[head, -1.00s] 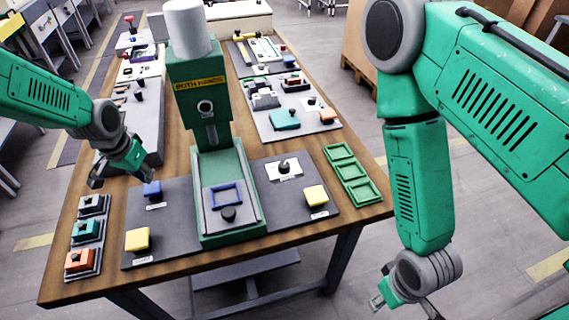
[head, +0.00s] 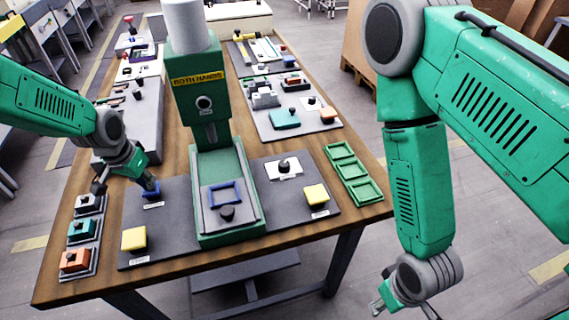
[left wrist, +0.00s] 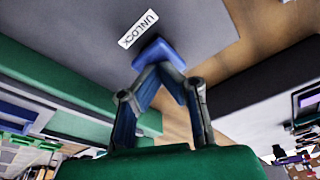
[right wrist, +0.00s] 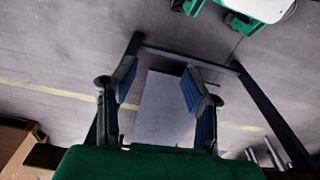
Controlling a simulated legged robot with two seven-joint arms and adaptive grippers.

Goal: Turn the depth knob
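A black knob (head: 284,167) stands on a white plate on the grey board right of the green press; its label is too small to read, so I cannot tell if it is the depth knob. A blue button (head: 150,194) is on the board left of the press; the left wrist view shows it (left wrist: 158,50) beside an "UNLOCK" label (left wrist: 138,29). My left gripper (head: 148,183) has its fingertips together at this button, seemingly touching it; they hide part of it. My right gripper (right wrist: 160,85) is open and empty, off the table's right front edge, over the floor.
The tall green press (head: 205,110) reads "BOTH HANDS" and has a blue frame (head: 224,194) on its bed. Yellow buttons (head: 134,239) (head: 316,195) flank it. Green trays (head: 350,172) lie at the right edge; small stations (head: 75,260) at the left.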

